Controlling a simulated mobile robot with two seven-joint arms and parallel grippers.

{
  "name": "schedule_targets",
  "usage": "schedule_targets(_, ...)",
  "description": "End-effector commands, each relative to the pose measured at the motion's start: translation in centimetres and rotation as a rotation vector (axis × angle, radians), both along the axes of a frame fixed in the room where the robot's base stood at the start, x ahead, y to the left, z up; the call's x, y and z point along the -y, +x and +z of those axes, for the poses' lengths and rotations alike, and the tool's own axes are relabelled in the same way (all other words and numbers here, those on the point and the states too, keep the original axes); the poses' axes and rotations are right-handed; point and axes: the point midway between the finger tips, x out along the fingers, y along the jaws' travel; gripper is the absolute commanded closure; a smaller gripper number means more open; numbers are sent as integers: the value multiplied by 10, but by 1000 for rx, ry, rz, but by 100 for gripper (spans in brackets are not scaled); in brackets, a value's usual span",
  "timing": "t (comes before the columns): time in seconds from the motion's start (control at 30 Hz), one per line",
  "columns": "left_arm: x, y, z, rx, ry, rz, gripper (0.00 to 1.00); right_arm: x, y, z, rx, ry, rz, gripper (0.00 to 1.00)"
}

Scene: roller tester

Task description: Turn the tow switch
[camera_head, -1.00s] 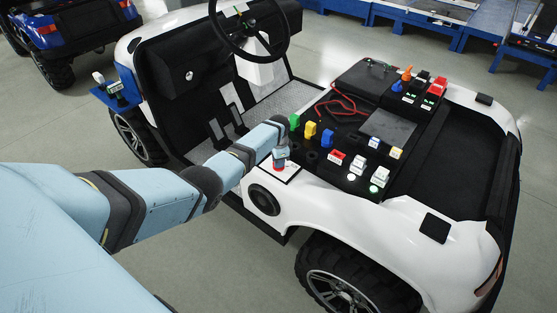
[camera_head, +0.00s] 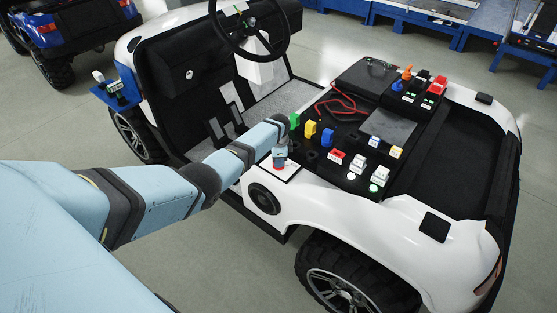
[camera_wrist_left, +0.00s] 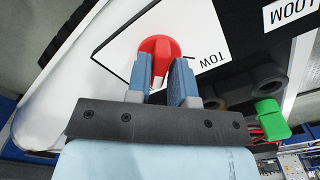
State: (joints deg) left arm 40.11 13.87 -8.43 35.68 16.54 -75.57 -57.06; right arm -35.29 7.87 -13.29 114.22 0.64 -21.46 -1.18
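The tow switch is a round red knob with a raised grip, seen in the left wrist view (camera_wrist_left: 160,48) on a white plate (camera_wrist_left: 120,38) marked "TOW". In the head view the tow switch (camera_head: 279,163) shows only as a bit of red below my gripper. My left gripper (camera_wrist_left: 164,72) has its two blue fingers on either side of the knob's raised grip, and looks shut on it. In the head view my left gripper (camera_head: 280,151) reaches the plate from the left. My right gripper is not in view.
Green (camera_head: 294,121), yellow (camera_head: 310,129) and blue (camera_head: 327,137) switches stand close to the right of my gripper. The black panel holds several more switches and a red cable (camera_head: 340,104). The steering wheel (camera_head: 248,25) is farther back. The white body (camera_head: 320,205) slopes down in front.

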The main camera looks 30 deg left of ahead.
Motion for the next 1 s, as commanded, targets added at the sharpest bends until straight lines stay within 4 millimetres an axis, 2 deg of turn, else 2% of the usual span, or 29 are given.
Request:
schedule_targets(0.03, 0, 1, 1, 1, 0, 0, 67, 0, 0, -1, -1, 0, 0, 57)
schedule_targets(0.07, 0, 0, 1, 1, 0, 0, 60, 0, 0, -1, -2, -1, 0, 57)
schedule_targets(0.33, 0, 0, 0, -1, 0, 1, 60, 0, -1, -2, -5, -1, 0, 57)
schedule_targets(0.47, 0, 0, 9, 1, 1, 1, 60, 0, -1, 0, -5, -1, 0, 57)
schedule_targets(0.57, -1, 0, 25, 2, 1, 0, 60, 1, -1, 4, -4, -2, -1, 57)
schedule_targets(0.7, 0, 0, 57, 2, 1, 0, 60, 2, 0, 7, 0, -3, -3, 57)
schedule_targets(1.0, 0, 0, 117, 1, 0, 0, 60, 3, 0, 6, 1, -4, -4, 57)
